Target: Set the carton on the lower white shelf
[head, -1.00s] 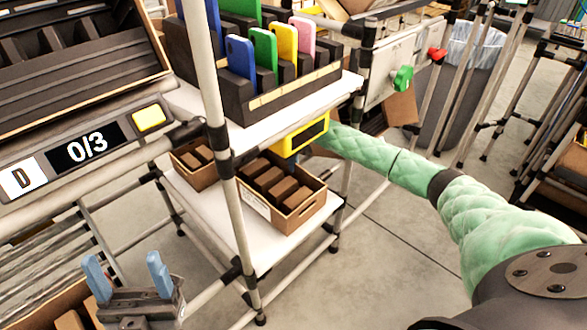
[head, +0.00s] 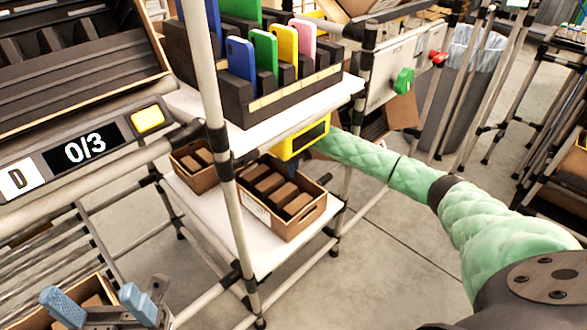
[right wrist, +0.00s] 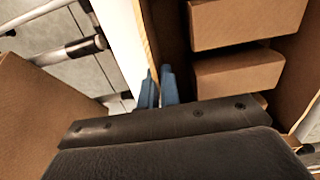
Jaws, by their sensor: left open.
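The carton (head: 296,226), a brown open box with several brown blocks inside and a white label, is at the lower white shelf (head: 266,258). Whether its whole base touches the shelf I cannot tell. My right gripper (right wrist: 158,88) has its blue fingers close together on either side of the carton's wall (right wrist: 150,42) in the right wrist view. My left gripper (head: 98,302) is open and empty at the bottom left, over another brown box (head: 62,283).
A smaller brown box (head: 186,168) stands left of the carton on the lower shelf. The upper white shelf (head: 260,130) bears a dark rack with coloured panels. A pale post (head: 228,185) stands in front.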

